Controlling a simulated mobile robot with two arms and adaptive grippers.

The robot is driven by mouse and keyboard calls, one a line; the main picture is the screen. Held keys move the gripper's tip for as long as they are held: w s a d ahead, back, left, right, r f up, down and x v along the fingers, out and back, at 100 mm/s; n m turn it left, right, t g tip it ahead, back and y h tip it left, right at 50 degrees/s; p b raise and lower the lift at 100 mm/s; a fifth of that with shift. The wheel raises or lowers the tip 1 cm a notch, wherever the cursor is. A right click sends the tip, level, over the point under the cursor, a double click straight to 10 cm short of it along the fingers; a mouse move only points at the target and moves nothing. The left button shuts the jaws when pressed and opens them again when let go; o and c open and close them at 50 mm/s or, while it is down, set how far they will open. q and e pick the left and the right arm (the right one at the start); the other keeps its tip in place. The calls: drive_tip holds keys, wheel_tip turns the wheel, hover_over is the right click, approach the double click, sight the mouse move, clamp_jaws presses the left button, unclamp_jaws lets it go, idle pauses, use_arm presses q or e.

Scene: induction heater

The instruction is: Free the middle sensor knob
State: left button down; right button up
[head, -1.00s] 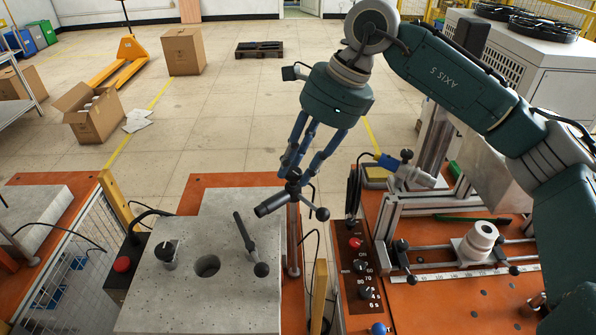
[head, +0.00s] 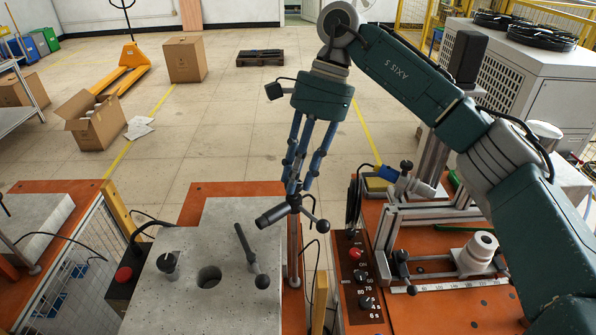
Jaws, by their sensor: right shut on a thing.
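The middle sensor knob (head: 294,202) is small and dark, on a sensor clamp near the top of a slim upright post (head: 293,255). A black cylindrical sensor (head: 274,215) points left from this clamp, and a ball-ended lever (head: 321,225) sticks out to the right. My right gripper (head: 298,188) comes down from above with blue fingers and is shut at the knob. The fingertips partly hide the knob, so I cannot tell whether it is loose. My left gripper is not in view.
A grey stone-like block (head: 190,312) with a round hole and a black ball-ended lever (head: 251,257) lies left of the post. A control panel (head: 358,285) and a metal frame with a white spool-like part (head: 479,248) stand to the right.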

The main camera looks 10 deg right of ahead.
drive_tip(key=shift+w+a+r+n, duration=0.1)
drive_tip(key=shift+r+n, duration=0.15)
drive_tip(key=shift+n, duration=0.25)
drive_tip(key=o, duration=1.2)
drive_tip(key=shift+c, duration=0.2)
drive_tip(key=shift+f, duration=0.1)
drive_tip(key=v, duration=1.2)
drive_tip(key=shift+w+a, duration=0.1)
drive_tip(key=shift+a, duration=0.05)
